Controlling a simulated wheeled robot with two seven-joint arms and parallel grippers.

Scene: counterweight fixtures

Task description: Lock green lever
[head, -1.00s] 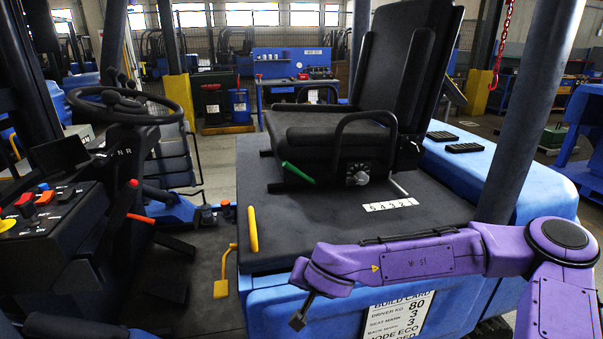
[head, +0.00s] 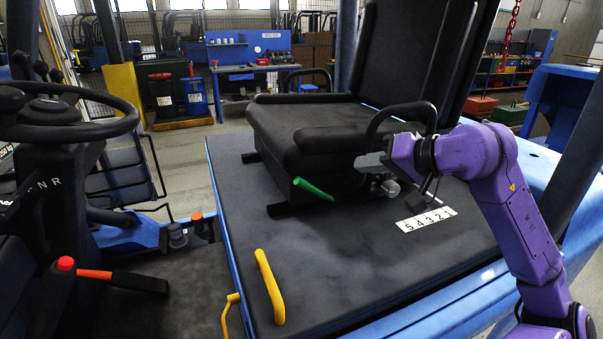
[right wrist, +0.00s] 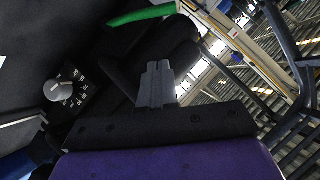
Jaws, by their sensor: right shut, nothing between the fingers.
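The green lever (head: 313,188) sticks out from the lower front of the black seat (head: 310,130), tilted, its free end up and to the left. In the right wrist view the green lever (right wrist: 140,15) shows at the top edge, beyond the fingertips. My right gripper (head: 368,160) is shut and empty beside the seat, right of the green lever and apart from it. In the right wrist view its closed grey fingers (right wrist: 157,82) point up toward the dark seat side. My left gripper is not in view.
A grey dial knob (head: 390,188) sits just below my right gripper, with a white number strip (head: 426,219) on the deck nearby. A black armrest loop (head: 400,115) rises just above. A yellow handle (head: 269,286) stands at the deck's front left. The deck between is clear.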

